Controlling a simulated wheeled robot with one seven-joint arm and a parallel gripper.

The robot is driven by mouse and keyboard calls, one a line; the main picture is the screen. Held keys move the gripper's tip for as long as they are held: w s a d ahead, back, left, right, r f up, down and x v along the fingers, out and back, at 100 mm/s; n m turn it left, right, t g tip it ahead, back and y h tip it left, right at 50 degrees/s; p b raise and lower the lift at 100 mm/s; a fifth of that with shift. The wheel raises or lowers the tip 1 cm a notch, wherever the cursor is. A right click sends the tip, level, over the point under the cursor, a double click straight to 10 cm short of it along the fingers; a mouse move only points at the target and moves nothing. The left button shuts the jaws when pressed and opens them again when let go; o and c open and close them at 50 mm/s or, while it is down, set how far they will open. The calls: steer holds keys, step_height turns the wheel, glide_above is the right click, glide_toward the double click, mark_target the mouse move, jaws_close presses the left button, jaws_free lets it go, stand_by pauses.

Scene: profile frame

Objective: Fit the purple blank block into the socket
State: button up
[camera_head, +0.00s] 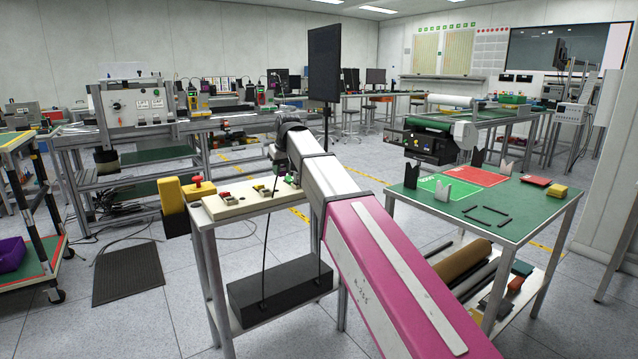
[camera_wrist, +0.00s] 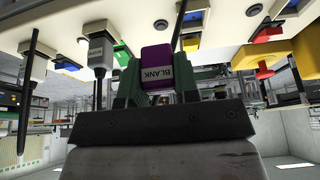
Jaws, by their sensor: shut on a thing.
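The purple block (camera_wrist: 158,58), with a white label reading BLANK, is between the fingers of my gripper (camera_wrist: 158,88) in the wrist view. My gripper is shut on it, with green finger parts on both sides. The block's top end is close to a pale panel that shows upside down along the top of the wrist view. I cannot tell whether the block touches the panel or which socket faces it. In the head view my arm reaches to the pale panel (camera_head: 228,206) on a narrow stand; my arm hides the gripper and block there.
In the head view a yellow box with a red button (camera_head: 198,187) sits left; a green-topped table (camera_head: 535,205) stands right.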

steer(key=s+d+f+m+h, duration=0.1)
steer(key=s+d+f, duration=0.4)
steer(key=d, duration=0.5)
steer(key=s+d+f+m, duration=0.3)
steer(key=s+d+f, duration=0.2)
steer(key=d, duration=0.6)
steer(key=s+d+f+m+h, duration=0.1)
steer(key=s+d+f, duration=0.4)
steer(key=d, duration=0.6)
steer(key=shift+s+d+f+m+t+h, duration=0.2)
steer(key=shift+s+f+m+t+h, duration=0.15)
steer(key=shift+s+m, duration=0.5)
